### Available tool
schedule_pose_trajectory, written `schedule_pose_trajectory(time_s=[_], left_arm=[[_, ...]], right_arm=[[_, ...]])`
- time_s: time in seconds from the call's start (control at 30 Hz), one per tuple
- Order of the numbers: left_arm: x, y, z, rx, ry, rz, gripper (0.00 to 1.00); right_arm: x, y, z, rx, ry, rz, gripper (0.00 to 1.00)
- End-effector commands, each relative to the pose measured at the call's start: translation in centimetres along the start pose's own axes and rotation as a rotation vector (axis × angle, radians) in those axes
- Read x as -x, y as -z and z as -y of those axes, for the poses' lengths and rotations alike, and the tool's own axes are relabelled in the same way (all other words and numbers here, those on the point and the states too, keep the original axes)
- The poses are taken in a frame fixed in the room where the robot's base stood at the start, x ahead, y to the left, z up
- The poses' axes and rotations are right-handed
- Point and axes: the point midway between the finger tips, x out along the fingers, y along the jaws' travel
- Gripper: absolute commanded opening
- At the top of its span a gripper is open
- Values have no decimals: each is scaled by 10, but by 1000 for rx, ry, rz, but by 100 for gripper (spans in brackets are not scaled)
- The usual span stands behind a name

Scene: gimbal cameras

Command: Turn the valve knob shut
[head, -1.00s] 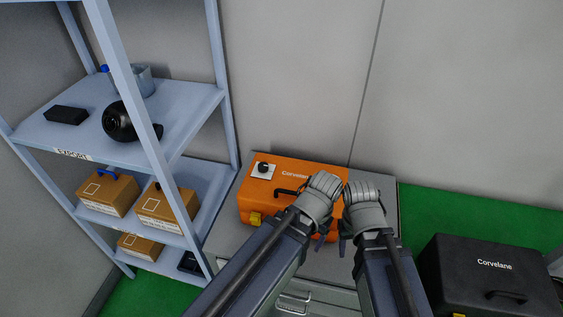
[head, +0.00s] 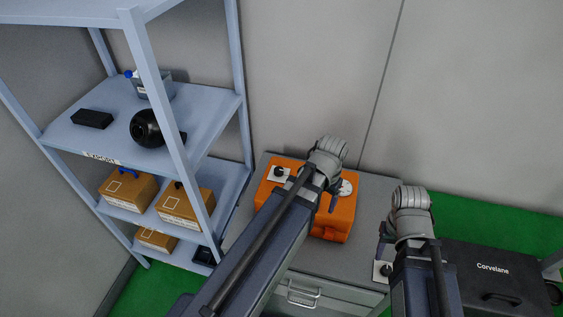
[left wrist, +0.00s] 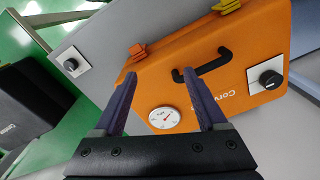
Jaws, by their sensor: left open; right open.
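Two black knobs on white plates are in view; I cannot tell which is the valve. One knob (head: 279,174) is on the left end of the orange case (head: 340,222), and it shows at right in the left wrist view (left wrist: 270,80). The other knob (head: 384,269) is on the grey cabinet, also at upper left in the left wrist view (left wrist: 70,64). My left gripper (left wrist: 160,78) is open and empty above the case, near a round white gauge (left wrist: 164,118). My right gripper (head: 382,247) is open beside the cabinet knob, its fingers partly hidden by the arm.
The case stands on a grey cabinet (head: 365,240) against the wall. A black case (head: 490,270) is at right. A shelf rack (head: 95,135) with boxes, a black round object and a clear container stands at left. Green floor shows on both sides.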

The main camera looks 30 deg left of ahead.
Motion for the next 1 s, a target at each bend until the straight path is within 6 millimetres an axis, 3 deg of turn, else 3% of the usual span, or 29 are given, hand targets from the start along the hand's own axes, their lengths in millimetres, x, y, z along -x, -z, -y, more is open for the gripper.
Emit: schedule_pose_trajectory(time_s=[0.03,0.17,0.33,0.5,0.67,1.0], left_arm=[[10,10,17,0,-3,-3,74],[18,30,65,-49,-9,-6,74],[19,55,150,-205,-17,6,74],[17,61,200,-338,-27,18,74],[17,60,213,-384,-31,22,74],[7,59,212,-386,-30,22,74]], right_arm=[[10,-1,-1,-1,0,0,50],[21,-1,-2,-2,1,0,50],[25,-1,-2,-3,1,0,50],[24,-1,-2,-3,1,0,50],[24,-1,-2,-3,1,0,50],[14,-1,-1,-2,0,0,50]])
